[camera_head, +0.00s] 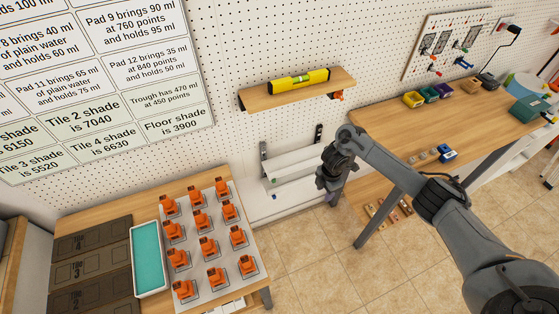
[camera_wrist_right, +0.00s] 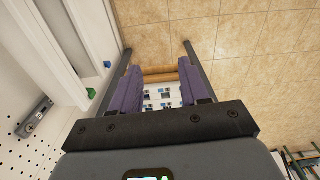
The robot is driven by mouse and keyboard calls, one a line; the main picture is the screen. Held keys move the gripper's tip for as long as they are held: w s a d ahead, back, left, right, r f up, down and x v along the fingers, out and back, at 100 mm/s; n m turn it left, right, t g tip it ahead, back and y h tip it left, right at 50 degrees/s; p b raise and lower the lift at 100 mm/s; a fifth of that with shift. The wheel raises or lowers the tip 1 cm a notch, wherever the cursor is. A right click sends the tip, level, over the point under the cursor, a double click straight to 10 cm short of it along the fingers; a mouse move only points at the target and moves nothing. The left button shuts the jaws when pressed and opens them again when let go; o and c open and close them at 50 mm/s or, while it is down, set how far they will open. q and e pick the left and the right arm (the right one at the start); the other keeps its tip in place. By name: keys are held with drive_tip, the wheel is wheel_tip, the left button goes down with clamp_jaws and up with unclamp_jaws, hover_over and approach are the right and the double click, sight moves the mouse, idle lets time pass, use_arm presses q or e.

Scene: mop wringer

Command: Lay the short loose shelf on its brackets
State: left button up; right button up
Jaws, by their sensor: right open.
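A wooden shelf board (camera_head: 262,101) is on the pegboard wall with a yellow spirit level (camera_head: 298,82) lying on it. Below it, two dark upright brackets (camera_head: 263,151) (camera_head: 318,133) show near a white ledge (camera_head: 287,163). I cannot tell which board is the short loose shelf. My right gripper (camera_head: 328,194) is open, in front of the white ledges and right of the brackets. In the right wrist view the purple fingers (camera_wrist_right: 157,88) are apart, with nothing visibly held between them. A grey bracket (camera_wrist_right: 36,130) shows on the pegboard at left there. My left gripper is out of view.
A table at lower left holds a white board with several orange items (camera_head: 208,244) and a teal tray (camera_head: 148,257). A wooden workbench (camera_head: 430,123) stands at right, carrying small bins. Tiled floor (camera_head: 318,255) is clear between them.

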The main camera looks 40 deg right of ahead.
drive_tip(key=w+a+r+n+p, duration=0.1)
drive_tip(key=w+a+r+n, duration=0.1)
drive_tip(key=w+a+r, duration=1)
drive_tip(key=shift+w+r, duration=0.25)
drive_tip(key=shift+r, duration=0.8)
